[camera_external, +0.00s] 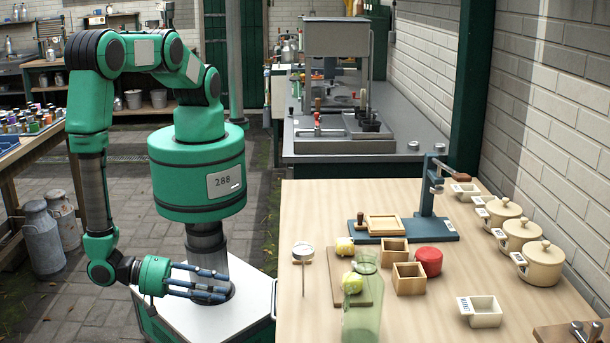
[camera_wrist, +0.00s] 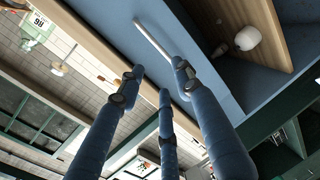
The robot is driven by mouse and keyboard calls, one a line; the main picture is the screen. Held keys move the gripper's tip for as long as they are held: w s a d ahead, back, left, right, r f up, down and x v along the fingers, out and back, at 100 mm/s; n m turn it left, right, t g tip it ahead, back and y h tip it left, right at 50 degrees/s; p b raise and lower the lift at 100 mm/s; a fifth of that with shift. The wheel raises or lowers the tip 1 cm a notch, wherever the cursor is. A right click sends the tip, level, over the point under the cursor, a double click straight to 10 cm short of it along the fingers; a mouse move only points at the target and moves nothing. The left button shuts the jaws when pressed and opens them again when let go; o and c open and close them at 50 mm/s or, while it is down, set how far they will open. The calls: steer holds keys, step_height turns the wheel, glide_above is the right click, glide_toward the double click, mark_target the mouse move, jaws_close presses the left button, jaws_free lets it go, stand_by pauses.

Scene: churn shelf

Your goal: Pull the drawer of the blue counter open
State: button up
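In the wrist view, the blue counter's drawer front (camera_wrist: 185,38) is a blue strip below a pale wooden edge, tilted in the picture. A straight silver bar handle (camera_wrist: 154,38) is on it. My gripper (camera_wrist: 160,76) has its three blue fingers spread and empty. In the external view, my gripper (camera_external: 222,289) points right toward the left side of the wood-topped counter (camera_external: 310,200). The drawer and its handle are hidden there. I cannot tell whether the drawer is fully shut.
An open niche with a wooden board (camera_wrist: 222,20) and a white object (camera_wrist: 248,38) is beside the drawer front. On the counter top stand a green glass jug (camera_external: 362,315), wooden boxes (camera_external: 409,278) and a blue press (camera_external: 430,229).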

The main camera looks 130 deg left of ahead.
mark_target(273, 297)
steer(key=b+x, duration=0.1)
steer(key=x, duration=1.1)
steer(key=shift+w+a, duration=0.15)
steer(key=shift+a, duration=0.05)
jaws_close()
